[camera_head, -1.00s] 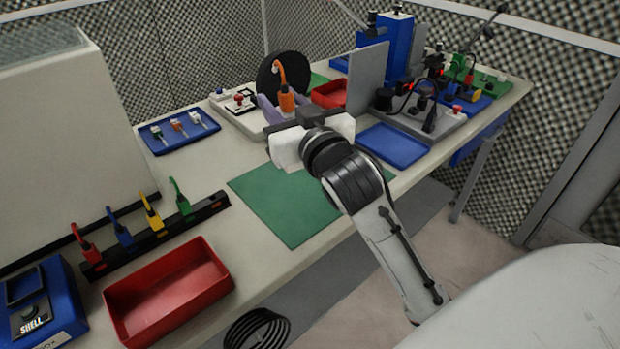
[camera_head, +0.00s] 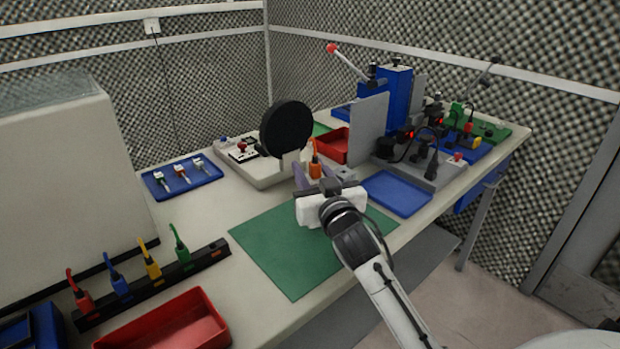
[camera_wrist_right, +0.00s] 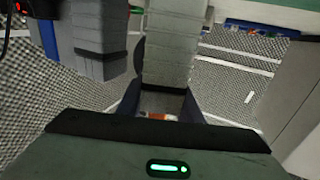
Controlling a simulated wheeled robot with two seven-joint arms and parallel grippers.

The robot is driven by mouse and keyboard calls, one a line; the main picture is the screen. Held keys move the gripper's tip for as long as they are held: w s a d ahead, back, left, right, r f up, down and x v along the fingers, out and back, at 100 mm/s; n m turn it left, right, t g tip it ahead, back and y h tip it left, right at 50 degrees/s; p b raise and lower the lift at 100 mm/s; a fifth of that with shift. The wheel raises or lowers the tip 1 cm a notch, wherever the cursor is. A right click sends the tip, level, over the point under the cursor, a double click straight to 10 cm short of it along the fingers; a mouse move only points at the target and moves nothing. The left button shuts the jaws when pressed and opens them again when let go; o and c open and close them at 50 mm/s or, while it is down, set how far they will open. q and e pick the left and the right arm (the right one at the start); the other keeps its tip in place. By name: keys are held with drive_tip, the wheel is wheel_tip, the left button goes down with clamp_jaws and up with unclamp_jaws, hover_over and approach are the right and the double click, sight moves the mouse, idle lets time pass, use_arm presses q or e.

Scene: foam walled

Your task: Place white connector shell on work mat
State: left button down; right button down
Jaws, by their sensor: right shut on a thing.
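My right gripper (camera_head: 308,178) is shut on an orange connector (camera_head: 314,165) with an orange lead rising from it. In the right wrist view, a small orange and whitish piece (camera_wrist_right: 160,116) shows between the fingers; its lower part is hidden, so I cannot tell whether a white shell is on it. The gripper is over the far edge of the green work mat (camera_head: 290,255), with the connector above the table. My left gripper is not in view.
A black disc (camera_head: 285,128) on a pale base stands just behind the gripper. A grey upright panel (camera_head: 368,130), red bin (camera_head: 335,145) and blue tray (camera_head: 398,193) are to the right. The mat's visible surface is bare.

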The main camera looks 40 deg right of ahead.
drive_tip(key=shift+f, duration=0.65)
drive_tip(key=shift+f, duration=0.25)
drive_tip(key=c, duration=1.3)
unclamp_jaws()
drive_tip(key=shift+o, duration=0.2)
drive_tip(key=shift+r, duration=0.15)
drive_tip(key=shift+s+r, duration=0.1)
drive_tip(key=b+v, duration=0.1)
drive_tip(key=v, duration=1)
drive_tip(key=shift+s, duration=0.35)
drive_tip(key=shift+a, duration=0.15)
